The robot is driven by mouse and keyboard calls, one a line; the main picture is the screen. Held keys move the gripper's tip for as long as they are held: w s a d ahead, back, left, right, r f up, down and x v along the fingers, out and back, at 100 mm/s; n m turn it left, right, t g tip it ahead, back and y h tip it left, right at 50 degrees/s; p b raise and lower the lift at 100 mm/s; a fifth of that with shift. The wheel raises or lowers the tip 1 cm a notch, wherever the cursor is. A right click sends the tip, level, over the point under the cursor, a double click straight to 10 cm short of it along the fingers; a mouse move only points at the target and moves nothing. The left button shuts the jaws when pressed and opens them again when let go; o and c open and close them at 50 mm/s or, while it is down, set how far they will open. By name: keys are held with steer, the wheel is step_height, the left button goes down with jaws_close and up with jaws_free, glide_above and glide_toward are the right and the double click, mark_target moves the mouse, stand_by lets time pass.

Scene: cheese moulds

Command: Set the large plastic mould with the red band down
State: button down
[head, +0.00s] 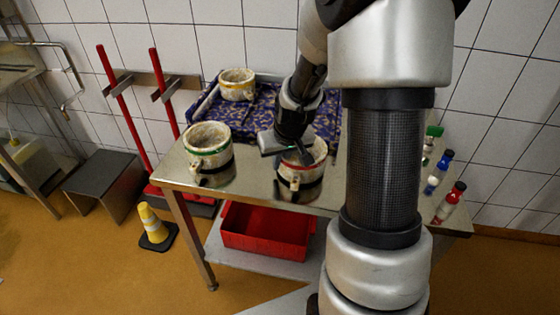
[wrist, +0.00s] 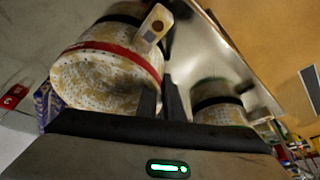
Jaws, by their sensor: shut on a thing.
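The large plastic mould with the red band (head: 297,180) is whitish and speckled, with a darker band lower down, and appears upright over the steel table. My gripper (head: 292,148) is shut on its rim side, reaching in from above. In the wrist view the mould (wrist: 95,80) fills the upper left, with a tag-like handle on its side, and my dark fingers (wrist: 161,98) are at its wall. I cannot tell whether its base touches the table. A similar mould with a green band (head: 208,155) stands to its left, apart from it; it also shows in the wrist view (wrist: 220,112).
A mould with a yellow band (head: 237,85) stands behind on a blue patterned mat (head: 268,98). Bottles with blue (head: 437,170) and red (head: 450,200) caps line the right side of the steel table (head: 185,172). A red crate (head: 265,235) sits below.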

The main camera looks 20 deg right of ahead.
steer(key=c, duration=1.9)
jaws_free()
steer(key=shift+f, duration=0.15)
steer(key=shift+r, duration=0.4)
steer(key=p+v, duration=0.2)
steer(key=v, duration=0.9)
steer(key=shift+s+r, duration=0.2)
steer(key=shift+r, duration=0.1)
